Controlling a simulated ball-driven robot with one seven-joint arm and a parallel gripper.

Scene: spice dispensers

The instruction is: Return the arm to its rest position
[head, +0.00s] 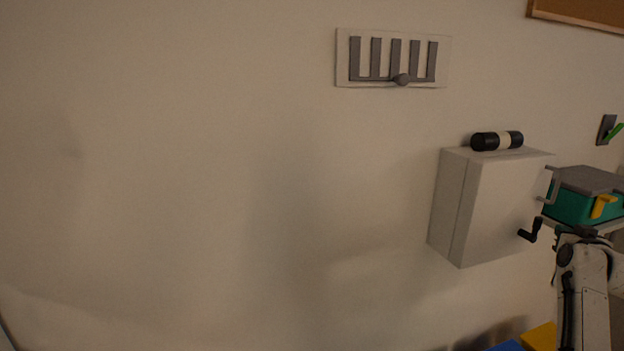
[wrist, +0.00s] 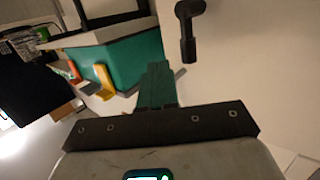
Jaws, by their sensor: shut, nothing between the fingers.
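My arm (head: 585,275) shows at the lower right of the head view, in front of the wall and just right of the white wall cabinet. My gripper (wrist: 157,70) is seen in the wrist view, with its teal fingers together and nothing between them. It points out towards the wall area beside a teal box (wrist: 130,62) and a black crank handle (wrist: 187,30). The fingers touch nothing that I can see. The fingertips are not clear in the head view.
A white cabinet (head: 495,205) on the wall has a black crank (head: 531,230) and a black-and-cream roller (head: 497,141) on top. Right of it is a teal box (head: 572,206) with a yellow latch (head: 603,206). A slotted grey rack (head: 394,60) hangs above. The left wall is bare.

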